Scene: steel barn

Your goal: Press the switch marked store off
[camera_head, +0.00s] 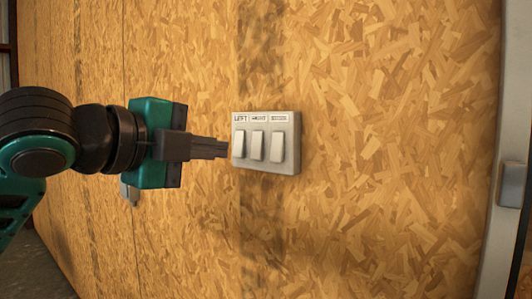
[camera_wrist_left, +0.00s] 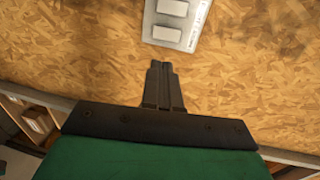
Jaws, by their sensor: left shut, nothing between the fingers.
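A light grey switch panel (camera_head: 266,168) is fixed to the chipboard wall. It carries three white rocker switches in a row under small labels. The left label reads LEFT; the middle and right labels are too small to read surely. The left switch (camera_head: 238,144), middle switch (camera_head: 257,146) and right switch (camera_head: 277,148) all show. My left gripper (camera_head: 226,149) is shut and empty, its tips just left of the panel by the left switch; I cannot tell if they touch it. In the left wrist view the panel (camera_wrist_left: 179,22) shows partly, beyond the fingertips (camera_wrist_left: 160,64). My right gripper is out of view.
The chipboard wall (camera_head: 400,120) is clear around the panel. A small grey box (camera_head: 130,193) sits on the wall behind my left gripper. A pale metal frame (camera_head: 497,220) stands at the right. Shelving with boxes (camera_wrist_left: 36,122) shows at the left wrist view's lower left.

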